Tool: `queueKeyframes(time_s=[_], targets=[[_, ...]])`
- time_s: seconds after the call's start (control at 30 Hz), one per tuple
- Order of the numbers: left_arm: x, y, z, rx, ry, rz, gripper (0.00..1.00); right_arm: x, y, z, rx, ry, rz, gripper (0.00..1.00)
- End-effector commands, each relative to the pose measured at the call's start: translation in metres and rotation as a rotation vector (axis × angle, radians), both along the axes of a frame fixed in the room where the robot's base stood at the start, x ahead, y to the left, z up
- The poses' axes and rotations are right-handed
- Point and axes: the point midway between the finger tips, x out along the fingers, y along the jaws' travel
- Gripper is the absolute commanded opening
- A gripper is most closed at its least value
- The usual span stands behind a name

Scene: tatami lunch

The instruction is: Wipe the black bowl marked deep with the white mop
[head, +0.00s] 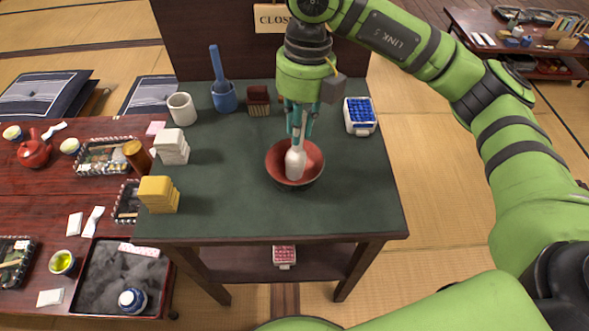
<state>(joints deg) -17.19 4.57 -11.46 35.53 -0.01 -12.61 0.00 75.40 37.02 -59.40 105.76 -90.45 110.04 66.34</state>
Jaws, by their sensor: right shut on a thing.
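The bowl (313,152) stands on the dark green table top, red inside with a dark outer wall; no "deep" mark can be read. The white mop (295,165) is upright with its white head down inside the bowl, left of its middle. My right gripper (299,133) is above the bowl, pointing down, its teal fingers shut on the mop's upper part. The fingers partly hide the mop's handle. Whether the mop head touches the bowl's inner surface is hard to tell. My left gripper is not in view.
On the green table (230,205) are a white cup (181,108), a blue pot (224,98), a brown block (259,104), white blocks (172,150), yellow blocks (158,196) and a white container with blue contents (360,114). The table's front and right of the bowl are clear.

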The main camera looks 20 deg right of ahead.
Motion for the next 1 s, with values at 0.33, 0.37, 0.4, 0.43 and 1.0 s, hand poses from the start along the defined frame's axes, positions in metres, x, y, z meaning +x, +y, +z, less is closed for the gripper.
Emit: queueKeyframes(time_s=[0.33, 0.37, 0.4, 0.43, 1.0], targets=[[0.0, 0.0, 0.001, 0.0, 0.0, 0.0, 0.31, -0.0008, 0.0012, -0.0012, 0.0, 0.0, -0.529, 0.0], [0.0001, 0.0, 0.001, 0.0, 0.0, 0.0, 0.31, -0.0009, 0.0014, -0.0013, 0.001, 0.0, -0.574, 0.0], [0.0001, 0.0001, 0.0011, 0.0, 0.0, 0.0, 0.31, -0.0009, 0.0015, -0.0014, 0.001, 0.0, -0.633, 0.0], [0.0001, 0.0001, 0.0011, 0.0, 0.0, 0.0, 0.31, -0.0008, 0.0017, -0.0015, 0.0, 0.0, -0.678, 0.0], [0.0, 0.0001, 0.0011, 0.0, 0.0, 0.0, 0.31, -0.0009, 0.0017, -0.0023, -0.002, 0.002, -0.882, 0.0]])
